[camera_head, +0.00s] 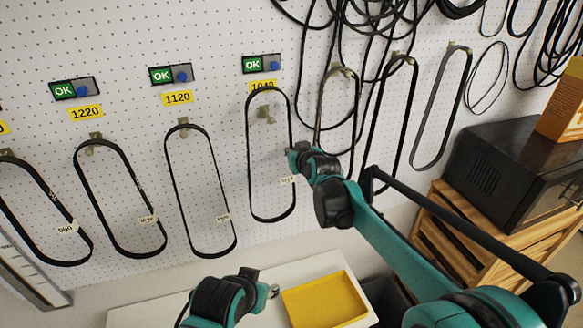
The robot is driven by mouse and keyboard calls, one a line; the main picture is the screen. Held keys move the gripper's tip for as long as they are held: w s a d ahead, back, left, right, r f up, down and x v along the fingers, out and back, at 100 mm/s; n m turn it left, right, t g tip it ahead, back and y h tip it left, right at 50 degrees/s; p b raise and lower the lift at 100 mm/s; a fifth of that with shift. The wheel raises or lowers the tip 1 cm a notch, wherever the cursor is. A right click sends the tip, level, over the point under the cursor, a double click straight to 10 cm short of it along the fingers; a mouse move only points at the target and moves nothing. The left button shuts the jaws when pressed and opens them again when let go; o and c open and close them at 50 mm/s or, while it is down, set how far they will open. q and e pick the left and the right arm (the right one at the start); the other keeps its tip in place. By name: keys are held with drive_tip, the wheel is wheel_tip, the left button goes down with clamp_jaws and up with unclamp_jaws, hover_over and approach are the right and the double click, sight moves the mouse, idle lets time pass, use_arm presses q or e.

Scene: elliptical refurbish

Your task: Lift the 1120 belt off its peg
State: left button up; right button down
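The yellow 1120 sign (178,98) is on the pegboard. Below it a long black belt (174,190) hangs on a peg (183,129); its small tag is too small to read. To the right, another black belt (249,165) stands with its top loop above its peg (265,114), overlapping the 1040 sign (263,86). Its tag (288,181) seems to start with 11. My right gripper (292,158) is at this belt's right strand and looks shut on it. My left gripper (272,291) is low, near the yellow tray, away from the belts; its fingers are unclear.
More belts hang at left, including one under the 1220 sign (86,112), and at right. A yellow tray (325,301) lies on a white table (150,312). A black box (510,165) sits on a wooden crate (440,240) at right.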

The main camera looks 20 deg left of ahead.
drive_tip(key=s+d+b, duration=0.3)
drive_tip(key=s+d, duration=0.8)
drive_tip(key=s, duration=0.5)
drive_tip(key=shift+s, duration=0.15)
drive_tip(key=shift+f, duration=0.15)
